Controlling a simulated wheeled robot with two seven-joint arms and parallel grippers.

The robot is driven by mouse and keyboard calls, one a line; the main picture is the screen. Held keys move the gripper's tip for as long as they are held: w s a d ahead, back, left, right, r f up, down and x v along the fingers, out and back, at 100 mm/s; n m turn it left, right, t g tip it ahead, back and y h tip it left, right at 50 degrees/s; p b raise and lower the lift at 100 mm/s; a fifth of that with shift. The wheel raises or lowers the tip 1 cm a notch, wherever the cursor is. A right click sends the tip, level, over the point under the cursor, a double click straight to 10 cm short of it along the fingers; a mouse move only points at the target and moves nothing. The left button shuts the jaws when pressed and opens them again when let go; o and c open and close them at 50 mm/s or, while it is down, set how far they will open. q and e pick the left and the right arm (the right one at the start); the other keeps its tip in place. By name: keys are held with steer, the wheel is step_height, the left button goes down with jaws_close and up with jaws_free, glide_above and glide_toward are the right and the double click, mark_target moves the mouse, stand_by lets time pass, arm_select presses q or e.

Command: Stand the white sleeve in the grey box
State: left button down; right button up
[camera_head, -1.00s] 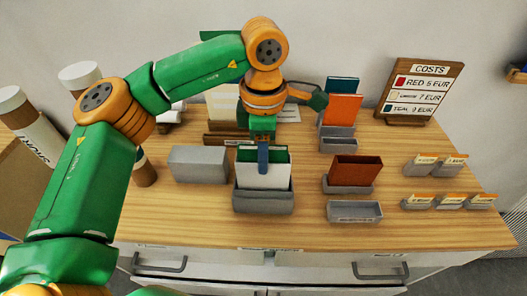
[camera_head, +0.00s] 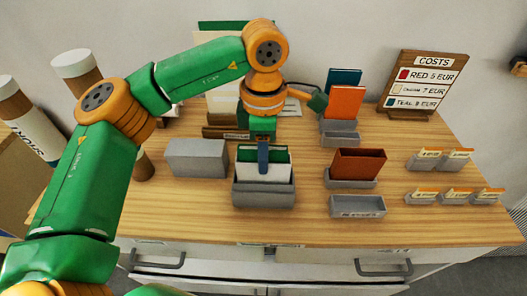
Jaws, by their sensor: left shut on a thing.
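The white sleeve (camera_head: 262,173) stands upright in the grey box (camera_head: 263,195) at the middle of the table, its lower part hidden by the box's front wall. A green panel (camera_head: 278,153) shows right behind it; I cannot tell whether it is a separate piece. My left gripper (camera_head: 263,157) reaches down from above and is shut on the white sleeve's top edge, with one blue-grey finger in front of it. My right gripper is not in view.
A plain grey block (camera_head: 196,158) stands left of the box. A brown sleeve (camera_head: 358,163) stands in a holder to the right, with an empty grey tray (camera_head: 357,206) in front. Small labelled holders (camera_head: 455,196) and a price sign (camera_head: 421,84) are further right.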

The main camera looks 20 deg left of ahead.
arm_select(q)
steer(key=shift+f+b, duration=1.45)
steer(key=shift+f, duration=0.4)
steer(key=shift+c, duration=2.3)
jaws_free()
steer(key=shift+r, duration=0.1)
step_height(320, 180, up, 7)
steer(key=shift+r, duration=0.1)
